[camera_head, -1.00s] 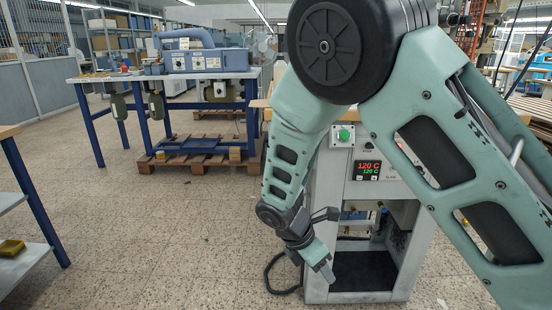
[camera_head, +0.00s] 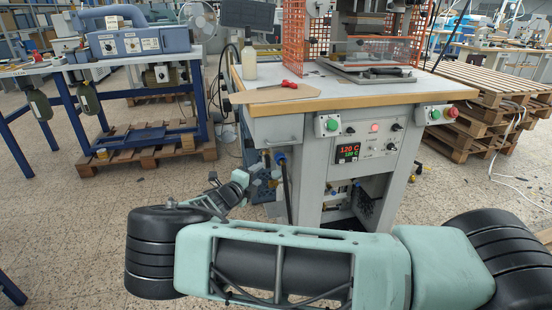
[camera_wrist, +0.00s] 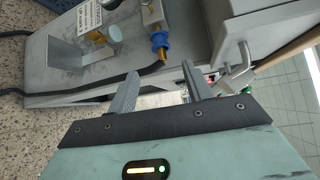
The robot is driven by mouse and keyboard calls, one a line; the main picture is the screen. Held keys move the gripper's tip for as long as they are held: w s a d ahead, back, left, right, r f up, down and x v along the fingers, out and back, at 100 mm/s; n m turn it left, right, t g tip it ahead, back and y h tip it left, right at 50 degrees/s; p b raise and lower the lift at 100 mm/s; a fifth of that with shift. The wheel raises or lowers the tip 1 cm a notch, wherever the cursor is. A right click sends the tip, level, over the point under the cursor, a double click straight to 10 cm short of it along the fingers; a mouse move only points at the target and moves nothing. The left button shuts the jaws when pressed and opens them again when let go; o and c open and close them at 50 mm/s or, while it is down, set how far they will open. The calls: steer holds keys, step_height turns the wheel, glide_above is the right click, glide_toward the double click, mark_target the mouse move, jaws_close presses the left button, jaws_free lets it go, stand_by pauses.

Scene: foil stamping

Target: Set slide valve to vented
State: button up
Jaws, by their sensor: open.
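A fitting with a blue sleeve, which looks like the slide valve (camera_wrist: 159,40), shows in the wrist view above the gap between my fingers. Brass ends sit above and below the sleeve, and a black hose leads away from it. In the head view the blue sleeve (camera_head: 280,158) is small, on the left side of the press stand. My gripper (camera_wrist: 157,88) is open and empty, its two fingers apart and pointing toward the fitting without touching it. In the head view my gripper (camera_head: 254,170) is left of the fitting. The sleeve's exact position is too small to read.
The press stand (camera_head: 322,185) has a temperature display, green buttons and a wooden-edged top (camera_head: 350,98). In the wrist view a handle (camera_wrist: 240,62) stands close right of my fingers, and a gauge with a label plate is at upper left. Open floor (camera_head: 70,220) lies left.

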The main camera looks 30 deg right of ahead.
mark_target(280, 159)
steer(key=x, duration=1.6)
steer(key=shift+s+f, duration=0.1)
steer(key=shift+s, duration=0.05)
